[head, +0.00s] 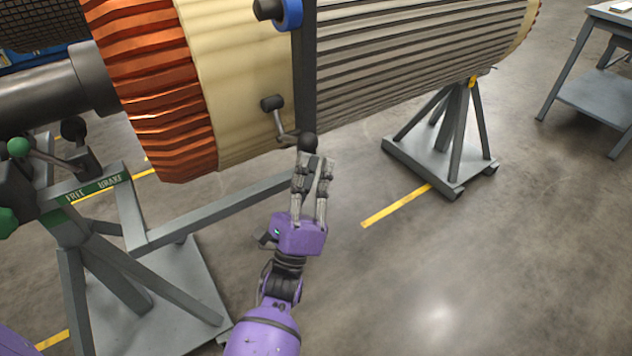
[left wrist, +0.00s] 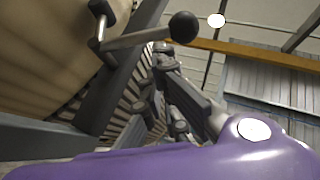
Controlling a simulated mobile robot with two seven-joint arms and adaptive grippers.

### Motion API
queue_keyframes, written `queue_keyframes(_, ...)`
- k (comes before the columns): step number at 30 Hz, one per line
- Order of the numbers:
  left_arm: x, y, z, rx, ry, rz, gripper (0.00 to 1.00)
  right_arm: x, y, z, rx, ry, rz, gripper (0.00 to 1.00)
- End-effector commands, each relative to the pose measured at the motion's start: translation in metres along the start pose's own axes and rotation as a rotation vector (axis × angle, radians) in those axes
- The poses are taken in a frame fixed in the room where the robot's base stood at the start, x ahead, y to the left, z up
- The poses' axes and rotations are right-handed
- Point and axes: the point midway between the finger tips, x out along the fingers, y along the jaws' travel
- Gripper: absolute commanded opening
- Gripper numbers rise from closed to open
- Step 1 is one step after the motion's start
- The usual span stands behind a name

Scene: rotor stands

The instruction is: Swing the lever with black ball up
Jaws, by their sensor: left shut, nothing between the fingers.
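A lever with a black ball (head: 308,142) sticks out from a dark upright bar in front of the rotor's cream band. A short arm at its pivot carries a dark knob (head: 271,103). In the left wrist view the ball (left wrist: 183,27) ends a grey rod (left wrist: 138,40). My left gripper (head: 314,162) is shut and empty, its fingers pointing up just below the ball. In the left wrist view the gripper (left wrist: 165,58) has its fingertips close under the ball; I cannot tell whether they touch. My right gripper is out of view.
Another black ball (head: 73,128) and a green ball (head: 18,147) are on the left stand, near a FREE/BRAKE label (head: 95,189). The ribbed rotor (head: 410,60) rests on a grey stand (head: 440,165). Open floor lies to the right; a table (head: 595,85) stands at far right.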

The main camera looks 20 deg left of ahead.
Motion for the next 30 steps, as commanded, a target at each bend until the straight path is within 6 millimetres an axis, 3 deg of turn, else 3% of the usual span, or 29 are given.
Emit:
queue_keyframes(13, 0.004, 0.000, 0.004, -0.001, 0.000, 0.001, 0.00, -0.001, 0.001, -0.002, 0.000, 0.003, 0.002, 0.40)
queue_keyframes(19, 0.019, -0.006, 0.016, 0.000, -0.002, -0.001, 0.00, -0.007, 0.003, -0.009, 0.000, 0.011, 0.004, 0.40)
queue_keyframes(30, 0.016, -0.004, 0.015, -0.001, -0.001, 0.000, 0.00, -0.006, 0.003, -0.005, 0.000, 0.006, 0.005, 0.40)
